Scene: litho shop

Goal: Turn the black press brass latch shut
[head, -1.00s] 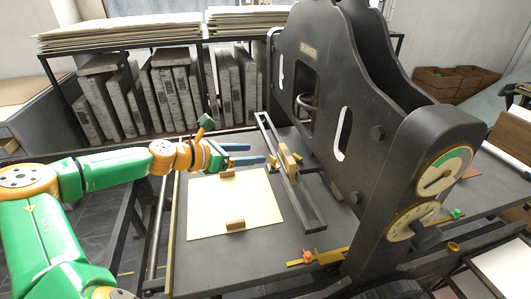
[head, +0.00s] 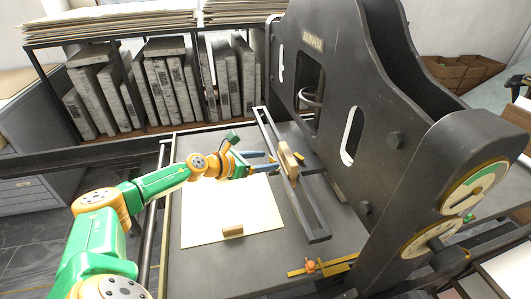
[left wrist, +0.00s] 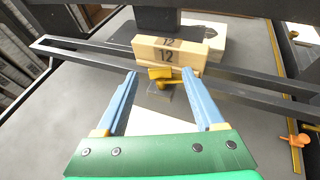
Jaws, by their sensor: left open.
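The black press (head: 375,120) stands at the centre right of the head view. A dark rail frame (head: 300,210) lies on its bed and carries a wooden block (head: 288,160), marked 12 in the left wrist view (left wrist: 178,56). A small brass latch (left wrist: 160,76) shows on the near side of the block. My left gripper (head: 274,163) is open, its blue fingers pointing at the block. In the left wrist view the fingertips (left wrist: 160,75) lie to either side of the latch, apart from it. In the head view the fingers partly hide the latch. My right gripper is not in view.
A cream sheet (head: 205,212) with a small wooden block (head: 233,231) lies on the bed below my left arm. A brass bar with an orange knob (head: 311,266) lies at the front. Grey slabs (head: 165,80) stand on the rack behind. Two gauges (head: 475,187) sit at right.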

